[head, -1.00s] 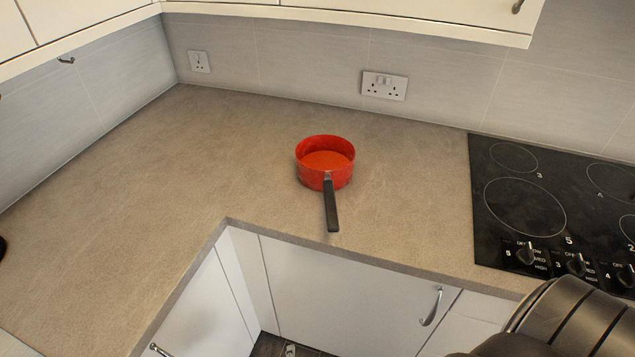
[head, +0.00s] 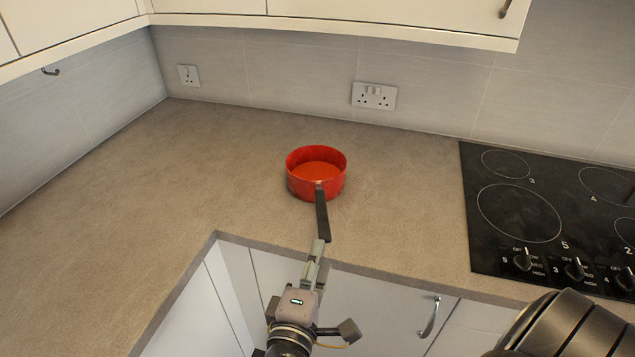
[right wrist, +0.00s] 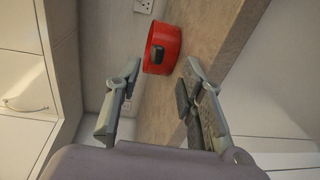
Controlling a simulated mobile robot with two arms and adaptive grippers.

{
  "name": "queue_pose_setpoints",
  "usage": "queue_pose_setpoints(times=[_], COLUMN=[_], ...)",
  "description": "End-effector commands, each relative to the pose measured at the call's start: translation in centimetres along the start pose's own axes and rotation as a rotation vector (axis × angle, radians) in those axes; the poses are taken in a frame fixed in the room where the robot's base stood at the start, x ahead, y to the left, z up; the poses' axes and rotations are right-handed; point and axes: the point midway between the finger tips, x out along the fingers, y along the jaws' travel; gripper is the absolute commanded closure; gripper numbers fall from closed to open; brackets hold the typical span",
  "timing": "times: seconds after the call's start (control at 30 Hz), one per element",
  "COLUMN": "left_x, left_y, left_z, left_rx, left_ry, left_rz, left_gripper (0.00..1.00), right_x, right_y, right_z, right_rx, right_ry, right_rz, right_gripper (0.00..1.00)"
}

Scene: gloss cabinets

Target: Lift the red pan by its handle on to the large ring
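The red pan (head: 302,182) stands upright on the worktop, left of the hob. Its black handle (head: 321,214) points toward the front edge. The large ring (head: 519,213) is the big front-left circle on the black hob, bare. My right gripper (head: 317,249) is just in front of the handle's end, at the worktop's front edge. In the right wrist view the fingers of this gripper (right wrist: 162,70) are apart with nothing between them. The red pan (right wrist: 170,38) is beyond them, with the handle's end (right wrist: 158,53) facing the camera. My left gripper is not in view.
The worktop (head: 180,170) is clear around the pan. Control knobs (head: 575,269) line the hob's front. Wall cupboards (head: 390,12) overhang the back, and sockets (head: 374,96) are on the tiled wall. White base cabinets (head: 375,300) stand below the front edge.

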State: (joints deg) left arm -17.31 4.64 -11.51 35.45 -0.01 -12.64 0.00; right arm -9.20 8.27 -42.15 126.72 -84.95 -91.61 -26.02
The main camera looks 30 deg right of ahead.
Motion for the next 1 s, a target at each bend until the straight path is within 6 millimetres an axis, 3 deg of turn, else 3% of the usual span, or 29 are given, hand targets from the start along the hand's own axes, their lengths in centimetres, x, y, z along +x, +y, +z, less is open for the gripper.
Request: queue_pose_setpoints(times=[0.1, 0.37, 0.7, 1.0], left_x=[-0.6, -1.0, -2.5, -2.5], left_y=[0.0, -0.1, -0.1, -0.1], left_z=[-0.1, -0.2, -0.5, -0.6], left_rx=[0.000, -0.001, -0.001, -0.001], left_ry=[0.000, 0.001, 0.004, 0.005], left_rz=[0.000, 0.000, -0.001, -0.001], left_gripper=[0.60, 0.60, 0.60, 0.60], right_x=[2.2, 4.2, 8.7, 9.0], right_y=[0.2, 0.1, 0.5, 0.3], right_z=[0.0, -0.1, -0.3, -0.3], right_rx=[-0.002, -0.001, -0.003, -0.002], right_ry=[0.000, 0.000, 0.001, 0.001], right_rz=[0.004, 0.001, 0.002, -0.002], right_gripper=[0.64, 0.64, 0.64, 0.65])
